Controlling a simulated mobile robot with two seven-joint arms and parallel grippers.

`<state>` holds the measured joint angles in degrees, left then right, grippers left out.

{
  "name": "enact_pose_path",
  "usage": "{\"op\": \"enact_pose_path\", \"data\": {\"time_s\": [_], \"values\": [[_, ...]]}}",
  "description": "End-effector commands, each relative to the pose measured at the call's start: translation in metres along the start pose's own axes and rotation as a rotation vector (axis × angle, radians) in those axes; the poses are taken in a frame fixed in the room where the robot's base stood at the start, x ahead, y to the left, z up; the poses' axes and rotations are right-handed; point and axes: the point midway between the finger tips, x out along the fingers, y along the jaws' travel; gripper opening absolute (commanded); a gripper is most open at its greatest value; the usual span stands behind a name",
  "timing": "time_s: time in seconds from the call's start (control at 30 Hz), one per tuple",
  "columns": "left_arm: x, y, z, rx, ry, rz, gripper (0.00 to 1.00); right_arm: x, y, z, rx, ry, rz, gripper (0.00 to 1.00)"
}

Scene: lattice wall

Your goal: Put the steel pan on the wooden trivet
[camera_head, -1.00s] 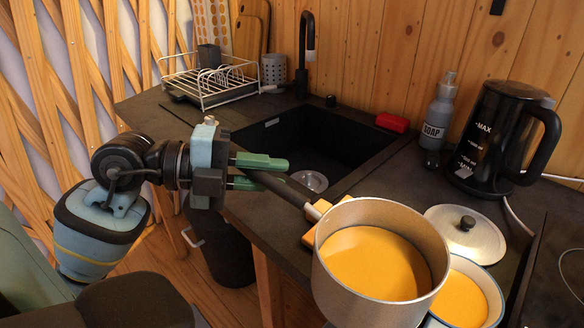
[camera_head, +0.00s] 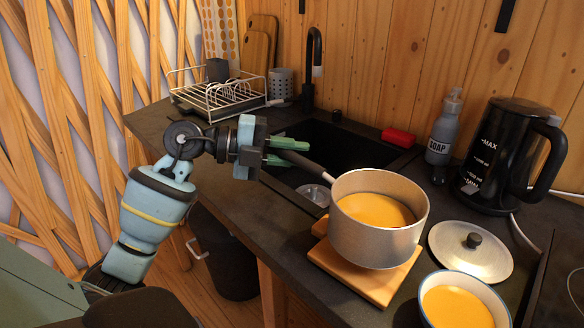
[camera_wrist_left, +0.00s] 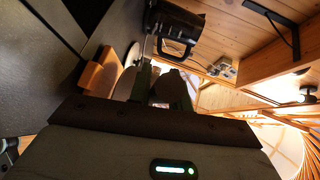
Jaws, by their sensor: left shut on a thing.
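The steel pan (camera_head: 350,235), holding orange liquid, is upright over the wooden trivet (camera_head: 370,290) on the dark counter. The trivet's front and left parts show; the pan hides the rest. Whether the pan's base touches it or hangs just above is hard to tell. My left gripper (camera_head: 290,152) is shut on the pan's dark handle, left of the pan and near the sink. In the left wrist view, the green fingers (camera_wrist_left: 160,85) point at the handle, but the grip itself is dim. My right gripper is not in view.
A bowl of orange liquid (camera_head: 458,306) and a lid (camera_head: 488,262) lie right of the trivet. A black kettle (camera_head: 495,155), soap bottle (camera_head: 443,135) and red sponge (camera_head: 398,137) stand behind. The sink (camera_head: 350,150) and dish rack (camera_head: 220,100) are beyond the arm.

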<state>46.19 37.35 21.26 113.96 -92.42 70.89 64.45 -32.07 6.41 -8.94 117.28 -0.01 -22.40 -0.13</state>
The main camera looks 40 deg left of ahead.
Motion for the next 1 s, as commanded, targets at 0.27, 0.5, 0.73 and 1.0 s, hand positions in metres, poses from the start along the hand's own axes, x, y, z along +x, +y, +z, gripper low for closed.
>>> {"op": "enact_pose_path", "data": {"time_s": [0.27,0.5,0.73,1.0], "values": [[0.007,0.031,0.004,-0.004,-0.001,-0.005,0.0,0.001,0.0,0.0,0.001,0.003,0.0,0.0],[0.007,0.033,0.004,-0.001,-0.002,-0.005,0.0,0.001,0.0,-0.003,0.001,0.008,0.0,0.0],[0.007,0.035,0.004,0.0,-0.002,-0.001,0.33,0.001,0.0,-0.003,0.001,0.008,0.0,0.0],[0.007,0.035,0.004,0.0,-0.002,-0.001,0.41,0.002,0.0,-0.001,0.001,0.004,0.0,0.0]]}}
